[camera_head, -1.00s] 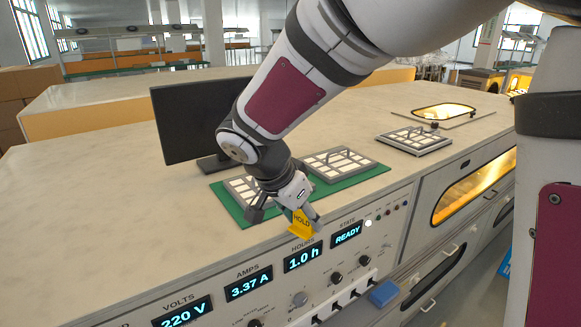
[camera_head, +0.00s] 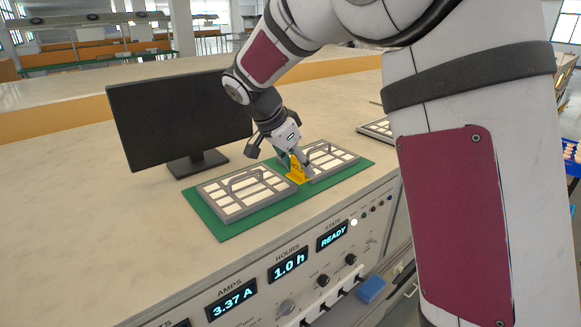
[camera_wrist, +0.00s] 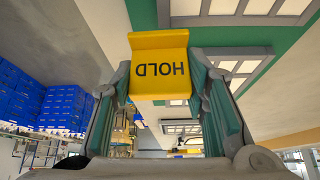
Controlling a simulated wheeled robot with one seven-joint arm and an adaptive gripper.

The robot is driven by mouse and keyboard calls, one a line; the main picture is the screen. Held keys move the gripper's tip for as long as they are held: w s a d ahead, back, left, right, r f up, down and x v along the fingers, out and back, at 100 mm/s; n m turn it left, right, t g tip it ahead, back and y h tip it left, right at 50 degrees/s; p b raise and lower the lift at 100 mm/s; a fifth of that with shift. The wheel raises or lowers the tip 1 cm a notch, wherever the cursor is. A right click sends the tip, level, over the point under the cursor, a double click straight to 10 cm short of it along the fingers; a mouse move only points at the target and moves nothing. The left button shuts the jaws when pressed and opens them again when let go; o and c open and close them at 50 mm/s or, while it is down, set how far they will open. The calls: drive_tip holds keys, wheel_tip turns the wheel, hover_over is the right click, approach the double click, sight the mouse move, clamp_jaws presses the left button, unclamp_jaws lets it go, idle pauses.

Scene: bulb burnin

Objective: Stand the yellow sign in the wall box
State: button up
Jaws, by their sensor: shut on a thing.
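The yellow sign (camera_head: 298,171), marked HOLD, is held between the fingers of my gripper (camera_head: 280,157). In the wrist view the sign (camera_wrist: 160,68) sits between the two fingertips, with its lettering upside down. My gripper is shut on it. In the head view the sign is over the green mat (camera_head: 222,226), between two trays; I cannot tell whether it touches the mat. I cannot pick out the wall box in these frames.
A grey tray (camera_head: 243,210) lies left of my gripper and another tray (camera_head: 333,172) lies right of it. A black monitor (camera_head: 180,120) stands behind. Bare bench shows at left.

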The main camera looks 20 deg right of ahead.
sight(301, 171)
drive_tip(key=shift+w+d+f, duration=0.1)
drive_tip(key=shift+w+d, duration=0.2)
drive_tip(key=shift+w, duration=0.2)
drive_tip(key=shift+w+d+f, duration=0.1)
drive_tip(key=shift+w+d, duration=0.2)
drive_tip(key=shift+w, duration=0.2)
drive_tip(key=shift+w+d+f, duration=0.15)
drive_tip(key=shift+f, duration=0.1)
wheel_tip(301, 171, down, 2)
drive_tip(key=shift+f+p, duration=0.1)
drive_tip(key=shift+p, duration=0.65)
drive_tip(key=shift+f, duration=0.35)
drive_tip(key=shift+f, duration=0.1)
drive_tip(key=o, duration=1.1)
